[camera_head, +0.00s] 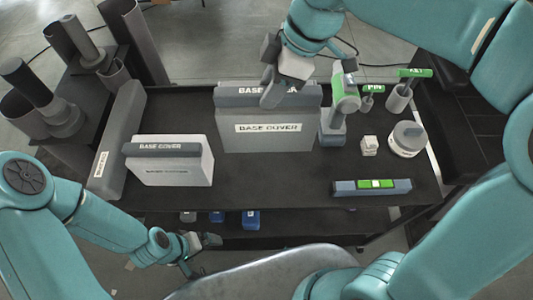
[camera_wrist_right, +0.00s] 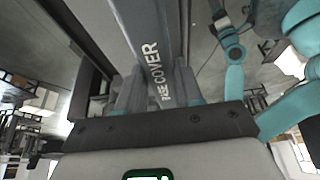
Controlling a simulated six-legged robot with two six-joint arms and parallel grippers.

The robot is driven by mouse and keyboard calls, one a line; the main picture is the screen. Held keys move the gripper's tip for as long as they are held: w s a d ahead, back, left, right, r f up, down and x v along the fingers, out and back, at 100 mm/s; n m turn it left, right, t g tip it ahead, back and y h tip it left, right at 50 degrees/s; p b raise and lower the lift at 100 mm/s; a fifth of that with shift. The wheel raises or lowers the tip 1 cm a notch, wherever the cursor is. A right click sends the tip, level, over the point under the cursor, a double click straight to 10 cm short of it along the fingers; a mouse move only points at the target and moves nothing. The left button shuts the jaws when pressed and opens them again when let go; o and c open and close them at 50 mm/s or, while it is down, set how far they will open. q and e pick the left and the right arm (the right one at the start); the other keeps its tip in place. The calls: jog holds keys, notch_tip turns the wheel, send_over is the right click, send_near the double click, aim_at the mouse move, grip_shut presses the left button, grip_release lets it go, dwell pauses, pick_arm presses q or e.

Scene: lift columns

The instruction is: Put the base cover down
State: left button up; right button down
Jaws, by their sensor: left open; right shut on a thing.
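A large grey base cover (camera_head: 265,142) stands upright at the back middle of the black table (camera_head: 260,185), with labels on its front face and top edge. I cannot tell whether its lower edge touches the table. My right gripper (camera_head: 272,90) is shut on its top edge from above. The right wrist view shows the labelled edge of the base cover (camera_wrist_right: 152,50) between the two fingers (camera_wrist_right: 158,92). A smaller, paler base cover (camera_head: 180,170) stands to the left. My left gripper (camera_head: 207,240) is open and empty, low by the table's front edge.
A long grey labelled part (camera_head: 120,140) lies along the left edge. To the right are a green-and-grey tool (camera_head: 343,95), a small white box (camera_head: 369,145), a round lidded container (camera_head: 406,139) and a level-like bar (camera_head: 372,186). Grey tubes (camera_head: 85,40) stand at the far left. The front middle is clear.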

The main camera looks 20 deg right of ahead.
notch_tip(320, 180, down, 18)
jog(key=shift+f+p, duration=0.15)
jog(key=shift+p, duration=0.3)
jog(key=shift+f, duration=0.15)
jog(key=c, duration=0.7)
grip_release()
jog(key=shift+c, duration=0.2)
